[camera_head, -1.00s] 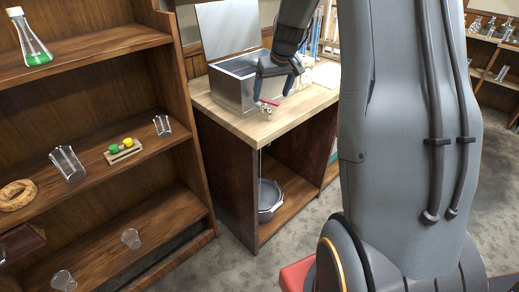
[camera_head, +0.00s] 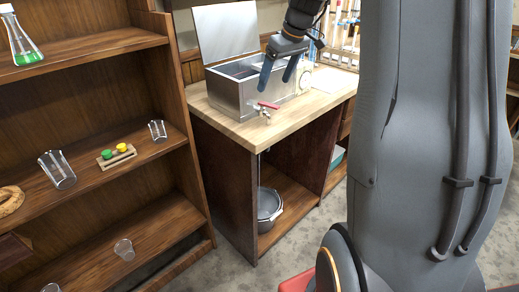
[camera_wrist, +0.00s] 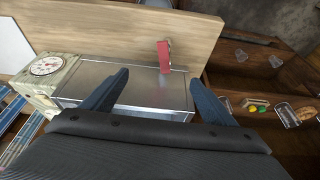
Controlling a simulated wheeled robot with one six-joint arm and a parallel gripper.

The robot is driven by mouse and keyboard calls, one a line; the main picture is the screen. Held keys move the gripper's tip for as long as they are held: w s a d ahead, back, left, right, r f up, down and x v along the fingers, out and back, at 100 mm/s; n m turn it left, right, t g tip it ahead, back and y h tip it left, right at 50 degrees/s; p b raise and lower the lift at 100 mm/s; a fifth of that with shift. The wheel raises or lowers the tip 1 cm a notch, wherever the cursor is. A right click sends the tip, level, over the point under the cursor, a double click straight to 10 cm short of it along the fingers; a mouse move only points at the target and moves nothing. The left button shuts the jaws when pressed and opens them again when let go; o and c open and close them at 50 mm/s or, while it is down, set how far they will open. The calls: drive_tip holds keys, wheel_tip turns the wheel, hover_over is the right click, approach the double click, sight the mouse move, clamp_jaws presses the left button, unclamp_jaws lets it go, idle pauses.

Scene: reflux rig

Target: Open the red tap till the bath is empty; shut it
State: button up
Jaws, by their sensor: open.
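The bath is a metal box (camera_head: 234,94) on a wooden-topped bench, its lid (camera_head: 226,32) standing open. The red tap (camera_head: 268,105) sticks out low on the bath's front face; its red handle lies roughly level in the head view. It also shows in the wrist view (camera_wrist: 164,56), beyond the fingertips. My gripper (camera_head: 276,85) is open and empty, above and apart from the tap, with its fingers pointing down. In the wrist view my gripper (camera_wrist: 160,79) has the tap between its two fingers' lines. The water level inside the bath cannot be made out.
A metal pot (camera_head: 268,206) stands on the lower shelf under the bench. A dial gauge (camera_wrist: 46,65) sits beside the bath. Glassware racks stand behind it. A wooden shelf unit (camera_head: 100,48) with beakers and a flask (camera_head: 24,44) is at the left.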

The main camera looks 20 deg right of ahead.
drive_tip(key=s+a+f+m+g+p, duration=0.1)
drive_tip(key=s+a+p, duration=0.2)
drive_tip(key=s+a, duration=0.3)
drive_tip(key=s+a+f+m+h+p, duration=0.1)
drive_tip(key=s+a+p, duration=0.2)
drive_tip(key=s, duration=0.9)
drive_tip(key=s+a+f+m+g+p, duration=0.1)
drive_tip(key=s+a+p, duration=0.2)
drive_tip(key=s+a, duration=0.6)
drive_tip(key=shift+f+m+g+h, duration=0.2)
drive_tip(key=shift+m+g+h, duration=0.1)
drive_tip(key=shift+s+a+f, duration=0.1)
drive_tip(key=shift+s+f, duration=0.1)
drive_tip(key=shift+s, duration=0.3)
drive_tip(key=shift+s+a+f, duration=0.1)
drive_tip(key=shift+s+f, duration=0.1)
drive_tip(key=shift+s, duration=0.25)
